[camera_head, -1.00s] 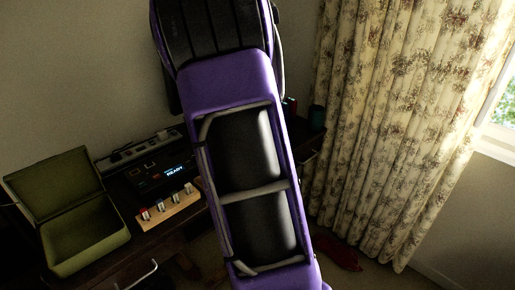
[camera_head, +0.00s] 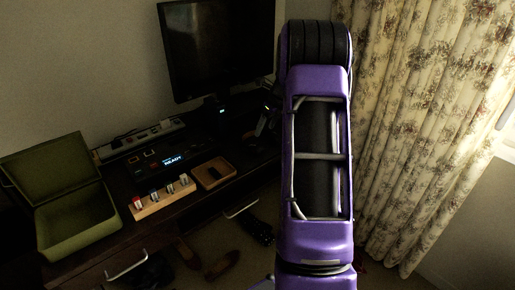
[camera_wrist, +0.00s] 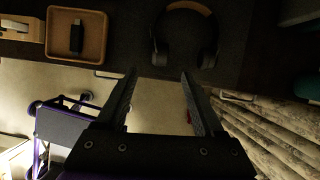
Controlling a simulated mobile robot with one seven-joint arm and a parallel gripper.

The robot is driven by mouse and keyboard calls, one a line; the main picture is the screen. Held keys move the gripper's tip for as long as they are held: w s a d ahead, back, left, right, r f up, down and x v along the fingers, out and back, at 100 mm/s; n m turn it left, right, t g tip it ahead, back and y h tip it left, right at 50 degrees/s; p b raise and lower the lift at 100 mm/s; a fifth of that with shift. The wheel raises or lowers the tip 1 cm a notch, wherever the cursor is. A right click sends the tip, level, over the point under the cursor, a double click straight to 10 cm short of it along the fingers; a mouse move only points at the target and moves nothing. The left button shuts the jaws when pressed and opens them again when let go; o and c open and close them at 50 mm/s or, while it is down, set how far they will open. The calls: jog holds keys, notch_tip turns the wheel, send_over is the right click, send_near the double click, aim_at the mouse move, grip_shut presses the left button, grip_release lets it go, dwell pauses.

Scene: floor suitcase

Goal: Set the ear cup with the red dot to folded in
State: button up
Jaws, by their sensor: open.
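A dark pair of headphones lies on the dark desk in the wrist view, with a tan headband (camera_wrist: 190,7) at the top edge. Its left ear cup (camera_wrist: 160,52) and right ear cup (camera_wrist: 209,57) hang toward the desk's front edge. I cannot make out a red dot on either cup, nor how far each is folded. My gripper (camera_wrist: 159,73) is open and empty, its fingertips pointing at the desk edge just below the headphones in the picture. It appears apart from them. In the head view, my arm hides the gripper.
A brown tray (camera_wrist: 103,35) holding a dark stick lies left of the headphones. In the head view, a green open case (camera_head: 115,225), a block with several switches (camera_head: 136,214), a power strip (camera_head: 108,154) and a monitor (camera_head: 163,45) stand on the desk. A curtain (camera_head: 400,130) hangs right.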

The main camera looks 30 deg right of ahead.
aim_at(257, 145)
jog(key=b+x, duration=0.1)
jog(key=x, duration=1.1)
jog(key=shift+d, duration=0.1)
jog(key=shift+c, duration=0.2)
grip_shut()
